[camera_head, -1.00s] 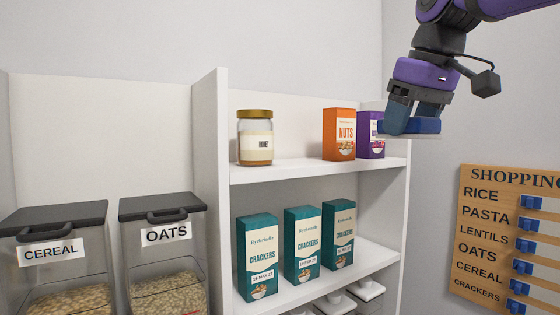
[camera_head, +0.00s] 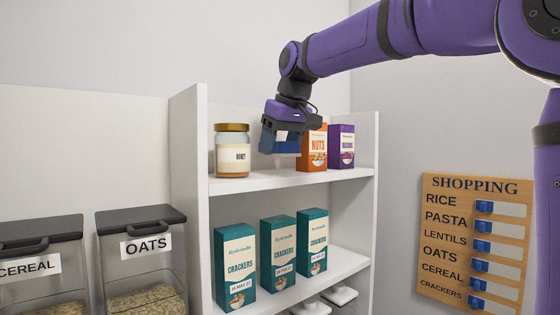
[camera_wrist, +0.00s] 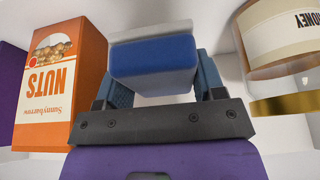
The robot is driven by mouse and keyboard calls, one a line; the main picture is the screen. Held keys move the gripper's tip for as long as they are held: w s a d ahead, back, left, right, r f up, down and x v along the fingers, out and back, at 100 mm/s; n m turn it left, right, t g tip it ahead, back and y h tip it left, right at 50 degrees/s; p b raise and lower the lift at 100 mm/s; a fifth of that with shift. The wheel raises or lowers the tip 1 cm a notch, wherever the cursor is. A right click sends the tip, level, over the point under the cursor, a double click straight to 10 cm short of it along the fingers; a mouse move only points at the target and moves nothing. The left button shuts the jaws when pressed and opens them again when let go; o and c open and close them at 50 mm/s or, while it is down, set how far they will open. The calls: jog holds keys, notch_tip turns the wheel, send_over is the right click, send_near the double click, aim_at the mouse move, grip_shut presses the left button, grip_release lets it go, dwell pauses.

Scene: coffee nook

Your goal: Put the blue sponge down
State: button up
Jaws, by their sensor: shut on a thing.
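The blue sponge (camera_wrist: 155,62) is held between the two fingers of my gripper (camera_wrist: 160,85) in the wrist view. It has a blue body with a pale grey layer on its far side. In the head view my gripper (camera_head: 284,138) is shut on the sponge (camera_head: 280,147) above the upper shelf, between the honey jar and the orange nuts box. The sponge looks above the shelf board; whether it touches anything is hard to tell.
On the upper shelf (camera_head: 255,182) stand a honey jar (camera_head: 232,152), an orange nuts box (camera_head: 313,150) and a purple box (camera_head: 341,147). Several teal cracker boxes (camera_head: 278,257) fill the lower shelf. Bins of cereal (camera_head: 38,268) and oats (camera_head: 140,250) stand left. A shopping board (camera_head: 455,230) hangs right.

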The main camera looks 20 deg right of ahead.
aim_at(280, 174)
jog(key=shift+f, duration=1.75)
jog(key=shift+f, duration=0.3)
jog(key=o, duration=0.9)
jog(key=shift+d+f, duration=0.1)
jog(key=shift+f, duration=0.15)
jog(key=shift+r, duration=0.45)
jog(key=v, duration=1.2)
jog(key=shift+r, duration=0.1)
jog(key=shift+s, duration=0.1)
